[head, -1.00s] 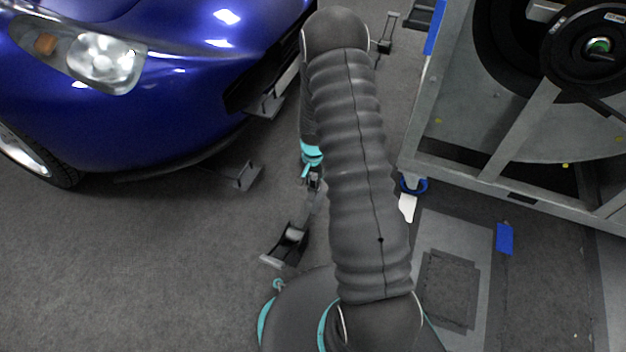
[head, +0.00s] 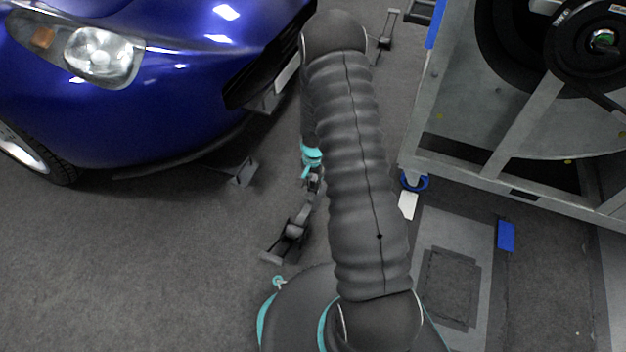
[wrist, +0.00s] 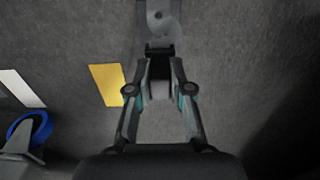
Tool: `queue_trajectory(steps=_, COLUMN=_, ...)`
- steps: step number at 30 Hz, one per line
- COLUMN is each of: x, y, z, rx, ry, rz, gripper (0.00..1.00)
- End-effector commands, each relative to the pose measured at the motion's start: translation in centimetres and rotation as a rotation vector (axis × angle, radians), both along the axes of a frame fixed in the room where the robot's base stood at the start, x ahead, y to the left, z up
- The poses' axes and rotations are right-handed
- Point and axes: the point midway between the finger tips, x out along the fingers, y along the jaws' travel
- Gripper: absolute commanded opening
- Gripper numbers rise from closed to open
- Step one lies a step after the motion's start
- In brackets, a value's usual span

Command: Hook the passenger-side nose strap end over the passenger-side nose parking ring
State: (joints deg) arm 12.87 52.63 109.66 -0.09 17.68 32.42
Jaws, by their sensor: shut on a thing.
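My gripper (wrist: 160,75) points at the floor in the wrist view, its fingers closed around a small dark piece, which I take to be the strap end (wrist: 160,51). A grey metal plate with holes (wrist: 160,18) lies just beyond the fingertips; I cannot tell if the piece touches it. In the head view, my gripper (head: 313,184) is partly hidden beside my arm, just above a dark floor bracket (head: 292,232) with a flat foot. I cannot make out the parking ring for certain; my fingers and arm may cover it.
A blue car (head: 190,75) stands at left, with a dark bracket (head: 238,170) under its nose. A grey wheeled frame (head: 440,150) with a blue caster (head: 413,184) stands at right. A yellow floor marking (wrist: 108,84) lies left of my fingers. Open carpet lies at lower left.

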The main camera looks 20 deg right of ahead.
Motion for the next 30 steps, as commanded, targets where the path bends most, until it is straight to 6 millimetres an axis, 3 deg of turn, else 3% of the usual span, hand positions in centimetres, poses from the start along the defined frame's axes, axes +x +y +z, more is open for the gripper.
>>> queue_trajectory(steps=14, x=0.00, y=0.00, z=-0.83, rx=0.000, ry=0.000, rz=0.000, gripper=0.00)
queue_trajectory(steps=15, x=0.01, y=-0.01, z=-0.83, rx=0.000, ry=0.000, rz=0.000, gripper=0.25)
queue_trajectory(steps=18, x=0.01, y=-0.01, z=-0.83, rx=0.000, ry=0.000, rz=0.000, gripper=0.49)
queue_trajectory(steps=30, x=0.06, y=-0.02, z=-0.27, rx=0.000, ry=-0.001, rz=0.000, gripper=0.49)
